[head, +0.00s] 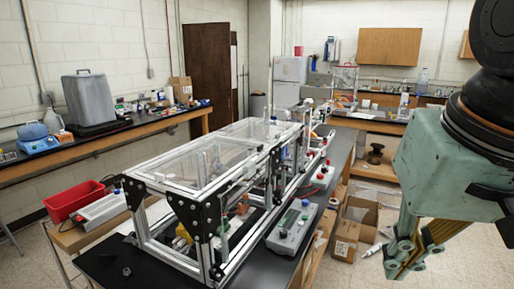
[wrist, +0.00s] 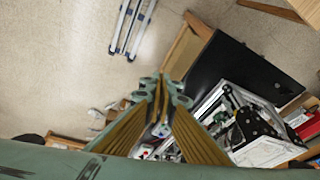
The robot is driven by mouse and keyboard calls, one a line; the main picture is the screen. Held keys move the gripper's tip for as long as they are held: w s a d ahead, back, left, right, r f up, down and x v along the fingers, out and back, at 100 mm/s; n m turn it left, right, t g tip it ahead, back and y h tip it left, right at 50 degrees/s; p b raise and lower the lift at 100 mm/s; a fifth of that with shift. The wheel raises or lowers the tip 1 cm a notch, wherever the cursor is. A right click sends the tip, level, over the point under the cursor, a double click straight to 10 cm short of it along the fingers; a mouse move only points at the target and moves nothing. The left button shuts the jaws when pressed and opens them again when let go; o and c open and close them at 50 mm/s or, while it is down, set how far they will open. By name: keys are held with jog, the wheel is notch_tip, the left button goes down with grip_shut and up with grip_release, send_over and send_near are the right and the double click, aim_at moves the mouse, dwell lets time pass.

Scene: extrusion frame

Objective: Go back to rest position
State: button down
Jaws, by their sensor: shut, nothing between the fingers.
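My gripper (head: 405,264) hangs at the right side of the head view, to the right of the extrusion frame and clear of it. Its green body and yellow-brown finger pads show, and the fingers point down. In the wrist view my gripper (wrist: 163,84) has its two fingertips together with nothing between them. The extrusion frame (head: 211,228), of silver profiles with black corner plates and clear top panels, stands on a black table (head: 118,262). Part of the frame (wrist: 232,95) also shows at the lower right of the wrist view.
A grey control box (head: 292,228) sits on the table right of the frame. Open cardboard boxes (head: 357,215) stand on the floor between table and gripper. A red bin (head: 75,200) is at the left. Side benches line the walls. Floor around my gripper looks open.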

jog(key=s+f+n+b, duration=0.1)
jog(key=s+f+n, duration=0.1)
jog(key=s, duration=0.4)
jog(key=shift+f, duration=0.7)
jog(key=c, duration=3.3)
grip_release()
jog(key=shift+c, duration=0.2)
